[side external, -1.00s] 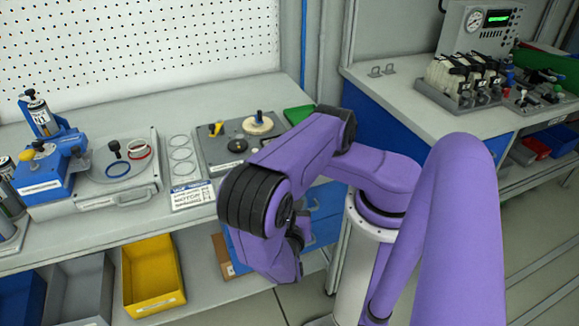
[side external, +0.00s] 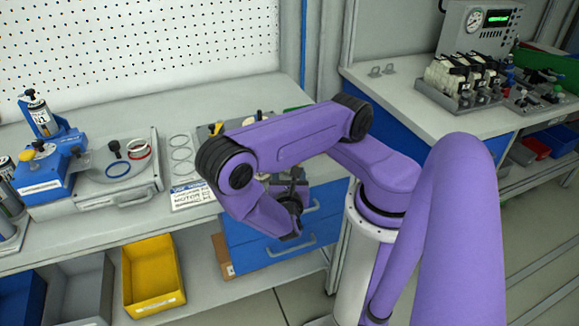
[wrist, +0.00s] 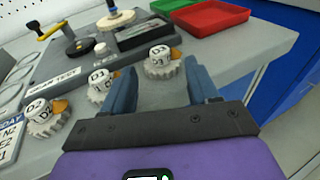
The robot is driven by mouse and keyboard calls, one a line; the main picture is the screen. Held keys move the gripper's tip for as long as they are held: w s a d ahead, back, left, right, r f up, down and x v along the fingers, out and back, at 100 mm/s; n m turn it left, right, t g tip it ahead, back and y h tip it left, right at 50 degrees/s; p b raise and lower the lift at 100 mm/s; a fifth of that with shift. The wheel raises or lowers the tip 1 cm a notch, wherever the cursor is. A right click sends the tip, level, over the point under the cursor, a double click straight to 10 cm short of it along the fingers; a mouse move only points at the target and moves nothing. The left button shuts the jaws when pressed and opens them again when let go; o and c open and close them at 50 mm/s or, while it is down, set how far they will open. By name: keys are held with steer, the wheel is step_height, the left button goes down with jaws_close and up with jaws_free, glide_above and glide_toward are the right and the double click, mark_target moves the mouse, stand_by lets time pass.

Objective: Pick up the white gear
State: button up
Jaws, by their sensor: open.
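In the wrist view, three small whitish toothed gears with lettered white tops and orange tabs stand along the bench's front: left (wrist: 42,118), middle (wrist: 101,88) and right (wrist: 161,62). A larger cream-white disc (wrist: 115,20) sits around a post on the grey fixture board (wrist: 62,66) behind them; I cannot tell if it is toothed. My gripper (wrist: 160,72) is open and empty, its blue-grey fingers spread wide. The right gear shows between and beyond the fingertips; the middle gear is beside the left finger. My arm hides these gears in the side view.
A red tray (wrist: 212,17) and part of a green tray lie at the back right. A black disc (wrist: 80,47) and a yellow-handled post (wrist: 50,32) stand on the board. The bench edge drops off at right. A yellow bin (side external: 152,275) is below the bench.

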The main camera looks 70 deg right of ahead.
steer(key=shift+x, duration=2.15)
steer(key=shift+r, duration=0.15)
jaws_close()
